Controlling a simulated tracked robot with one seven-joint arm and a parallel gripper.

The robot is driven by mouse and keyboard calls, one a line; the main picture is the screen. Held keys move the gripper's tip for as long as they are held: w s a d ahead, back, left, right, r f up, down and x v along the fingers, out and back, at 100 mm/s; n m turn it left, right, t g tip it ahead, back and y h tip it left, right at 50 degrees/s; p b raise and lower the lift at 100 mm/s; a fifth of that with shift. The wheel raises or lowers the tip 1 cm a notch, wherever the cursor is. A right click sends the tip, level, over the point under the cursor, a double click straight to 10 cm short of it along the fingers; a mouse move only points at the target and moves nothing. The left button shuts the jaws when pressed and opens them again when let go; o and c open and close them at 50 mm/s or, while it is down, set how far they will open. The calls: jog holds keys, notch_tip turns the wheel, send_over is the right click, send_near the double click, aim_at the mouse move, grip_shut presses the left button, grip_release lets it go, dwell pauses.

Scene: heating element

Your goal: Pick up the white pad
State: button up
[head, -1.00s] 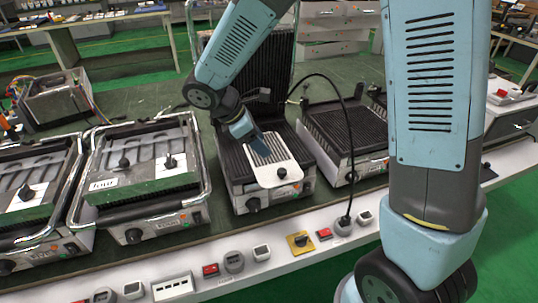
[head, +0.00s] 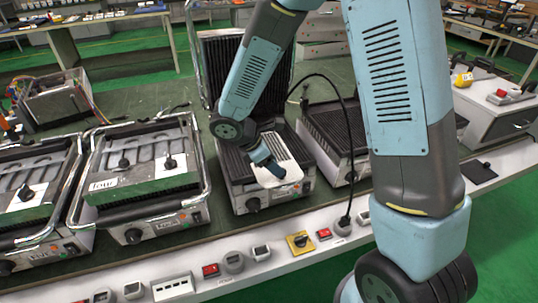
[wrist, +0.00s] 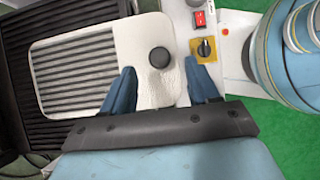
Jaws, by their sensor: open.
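The white pad (wrist: 140,46) has a black round knob and a slotted grey section. It lies on the black ribbed plate of an open grill; in the head view the pad (head: 292,172) is partly hidden by my gripper. My gripper (head: 272,170) is above the pad's front part. In the wrist view my gripper (wrist: 165,85) has its two blue fingers apart, one over the pad and one near its front edge. The black knob (wrist: 159,57) lies ahead of the gap between the fingers. Nothing is held between them.
The open grill (head: 238,200) has its lid raised behind. A closed grill (head: 140,190) stands to its left, and another ribbed grill (head: 325,125) to its right. A black cable (head: 352,130) arches beside it. Switches, including a yellow one (head: 299,242), line the bench's front edge.

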jog(key=x, duration=0.4)
jog(key=shift+w, duration=0.1)
grip_shut()
dwell(0.5)
